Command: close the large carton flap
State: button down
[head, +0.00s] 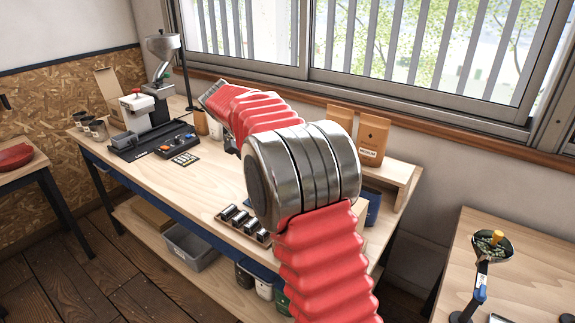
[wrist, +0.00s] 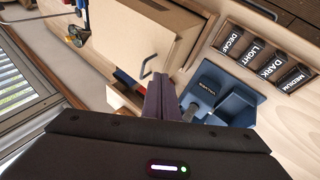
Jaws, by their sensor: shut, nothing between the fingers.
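In the wrist view a light brown carton-like box stands at the upper middle, with a broad flap-like panel (wrist: 130,38) bearing a dark curved handle (wrist: 148,67). The panel stands partly open. Small red and blue items show in the gap below it. My gripper (wrist: 161,80) is shut and empty, its dark fingers pointing at the panel's lower edge close to the handle. I cannot tell whether they touch. In the head view my arm hides the gripper and most of this box.
In the wrist view a blue tray (wrist: 235,98) and a rack of labelled tins (wrist: 265,62) are close on the right. In the head view brown bags (head: 371,138) stand on a wooden shelf behind my arm. A black-based machine (head: 150,136) occupies the bench's left.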

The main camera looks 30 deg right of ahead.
jog(key=shift+f, duration=0.3)
jog(key=shift+r, duration=0.2)
jog(key=shift+r, duration=0.6)
dwell(0.3)
jog(key=shift+w+r, duration=0.1)
